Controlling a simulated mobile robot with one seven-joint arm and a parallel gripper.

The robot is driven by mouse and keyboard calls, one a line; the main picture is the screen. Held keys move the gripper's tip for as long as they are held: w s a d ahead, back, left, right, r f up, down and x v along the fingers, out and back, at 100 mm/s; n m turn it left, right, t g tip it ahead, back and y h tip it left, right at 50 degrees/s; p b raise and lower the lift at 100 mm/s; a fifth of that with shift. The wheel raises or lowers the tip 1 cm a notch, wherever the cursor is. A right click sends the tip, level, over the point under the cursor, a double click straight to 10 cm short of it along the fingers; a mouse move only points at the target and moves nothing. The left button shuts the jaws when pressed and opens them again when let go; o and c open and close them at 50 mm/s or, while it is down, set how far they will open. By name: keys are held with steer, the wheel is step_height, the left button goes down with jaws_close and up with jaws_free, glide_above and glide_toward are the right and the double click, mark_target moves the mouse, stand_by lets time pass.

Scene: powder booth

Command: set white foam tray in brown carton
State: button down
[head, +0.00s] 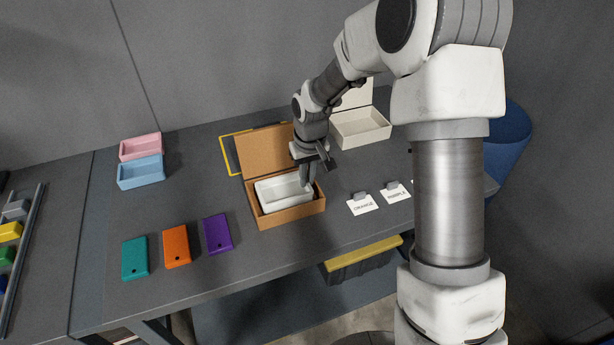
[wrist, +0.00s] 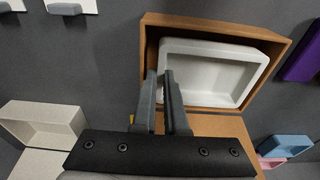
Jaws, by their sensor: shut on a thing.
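The white foam tray (head: 268,203) is an open rectangular tray inside the walls of the brown carton (head: 292,217). In the wrist view the tray (wrist: 208,72) sits slightly askew within the carton (wrist: 215,26). I cannot tell whether it touches the carton floor. The carton's lid stands open at the back. My gripper (head: 306,181) points down at the tray's right end in the head view. In the wrist view its fingers (wrist: 166,78) are closed on the tray's end wall. The fingers hide part of that wall.
A cream open box (head: 360,130) stands behind to the right. Pink (head: 140,147) and blue (head: 141,172) trays lie at the left. Teal (head: 135,258), orange (head: 176,246) and purple (head: 217,233) pieces lie in front. Label cards (head: 362,204) stand right of the carton.

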steer(key=shift+f, duration=0.3)
stand_by(0.4)
steer(key=shift+f+b, duration=0.4)
steer(key=shift+b, duration=0.1)
steer(key=shift+f, duration=0.15)
stand_by(0.3)
steer(key=c, duration=0.9)
jaws_free()
